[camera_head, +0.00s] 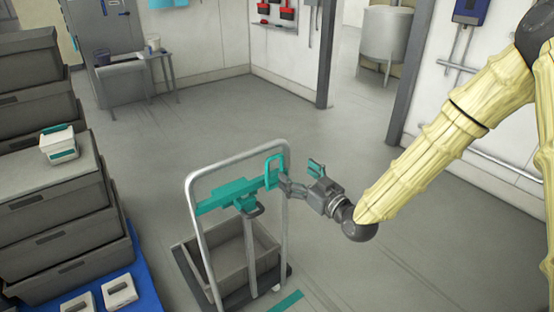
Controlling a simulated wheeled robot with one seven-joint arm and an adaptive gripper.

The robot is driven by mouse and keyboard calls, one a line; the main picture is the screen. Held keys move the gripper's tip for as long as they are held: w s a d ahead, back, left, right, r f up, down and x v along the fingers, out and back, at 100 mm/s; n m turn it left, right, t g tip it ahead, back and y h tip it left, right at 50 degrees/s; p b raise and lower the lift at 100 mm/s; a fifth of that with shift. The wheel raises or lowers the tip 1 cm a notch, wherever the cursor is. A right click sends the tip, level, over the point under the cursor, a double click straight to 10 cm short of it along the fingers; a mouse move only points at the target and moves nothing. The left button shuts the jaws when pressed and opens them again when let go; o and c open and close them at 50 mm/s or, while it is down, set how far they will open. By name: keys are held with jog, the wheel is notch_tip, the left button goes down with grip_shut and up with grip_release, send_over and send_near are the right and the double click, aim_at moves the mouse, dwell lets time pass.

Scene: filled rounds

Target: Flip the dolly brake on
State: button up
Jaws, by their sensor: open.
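The dolly (192,232) stands in the middle of the floor, with a tall pale metal frame and a grey bin (225,262) on its base. A teal bar (222,195) crosses the frame. A teal loop (274,160) stands up at the bar's right end; it looks like the brake handle, but I cannot be sure. My gripper (296,175) is open and empty, at the right side of the frame. Its left finger overlaps the loop in this view; I cannot tell if they touch. Its other finger, teal at the tip, stands apart to the right.
Stacked grey crates (60,240) fill the left side, with a white-and-teal box (58,146) on one. A small table (150,62) is at the back left. A pillar (328,50) and a steel tank (385,35) are behind. The floor around the dolly is mostly clear.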

jog(key=p+x, duration=0.2)
jog(key=x, duration=0.8)
jog(key=shift+a, duration=0.1)
jog(key=c, duration=1.4)
jog(key=shift+f, duration=0.1)
jog(key=shift+c, duration=0.2)
